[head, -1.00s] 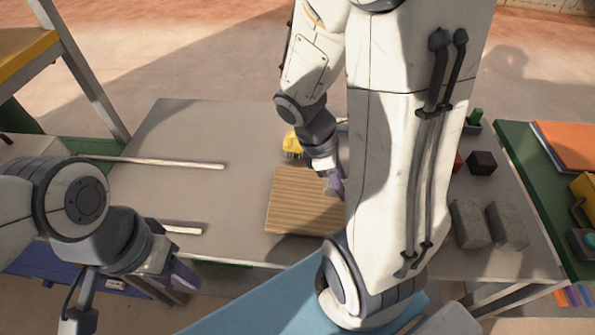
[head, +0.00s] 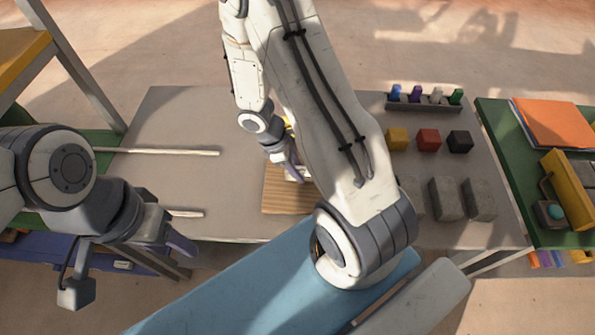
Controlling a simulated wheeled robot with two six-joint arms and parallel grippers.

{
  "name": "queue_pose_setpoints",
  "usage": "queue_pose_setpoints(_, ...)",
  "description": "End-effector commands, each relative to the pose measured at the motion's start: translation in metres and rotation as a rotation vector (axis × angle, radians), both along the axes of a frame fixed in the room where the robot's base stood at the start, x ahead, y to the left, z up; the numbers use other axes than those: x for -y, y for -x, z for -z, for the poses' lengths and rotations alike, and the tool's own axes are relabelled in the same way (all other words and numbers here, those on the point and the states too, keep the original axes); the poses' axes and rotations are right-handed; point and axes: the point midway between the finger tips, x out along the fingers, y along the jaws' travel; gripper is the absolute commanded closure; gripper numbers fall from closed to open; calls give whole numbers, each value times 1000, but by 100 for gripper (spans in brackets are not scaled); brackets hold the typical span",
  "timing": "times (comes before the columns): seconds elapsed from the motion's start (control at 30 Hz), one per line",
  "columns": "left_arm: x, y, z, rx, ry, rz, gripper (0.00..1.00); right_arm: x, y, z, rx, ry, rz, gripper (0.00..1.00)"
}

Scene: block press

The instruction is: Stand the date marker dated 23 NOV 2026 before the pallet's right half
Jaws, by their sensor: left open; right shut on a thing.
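The wooden pallet (head: 285,200) lies on the grey table, with its right part hidden behind my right arm. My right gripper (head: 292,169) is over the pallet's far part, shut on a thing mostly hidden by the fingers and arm. A small pale piece shows beside the fingers; I cannot tell whether it is the date marker, and no date is readable. My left gripper (head: 180,241) is open and empty, off the table's near left edge.
A rack (head: 424,104) with several coloured pieces stands at the back right. Before it are yellow (head: 397,139), red (head: 428,140) and black (head: 460,141) blocks, then grey blocks (head: 446,198). Two pale strips (head: 160,151) lie at left. The table's left middle is clear.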

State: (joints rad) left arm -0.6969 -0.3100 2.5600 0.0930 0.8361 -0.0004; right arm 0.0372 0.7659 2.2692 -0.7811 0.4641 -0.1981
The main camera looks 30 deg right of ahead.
Motion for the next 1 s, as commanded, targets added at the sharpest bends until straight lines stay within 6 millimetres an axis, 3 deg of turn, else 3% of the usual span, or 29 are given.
queue_pose_setpoints(0.1,0,0,2,0,0,0,50,0,0,13,-1,0,-2,100)
queue_pose_setpoints(0.53,0,0,7,0,0,0,50,0,0,20,1,1,0,100)
queue_pose_setpoints(0.57,0,0,6,0,0,0,50,0,0,18,1,1,0,52)
queue_pose_setpoints(0.6,0,0,5,0,0,0,50,0,0,18,1,1,0,37)
queue_pose_setpoints(1.0,0,0,0,0,0,0,50,1,0,13,1,1,1,34)
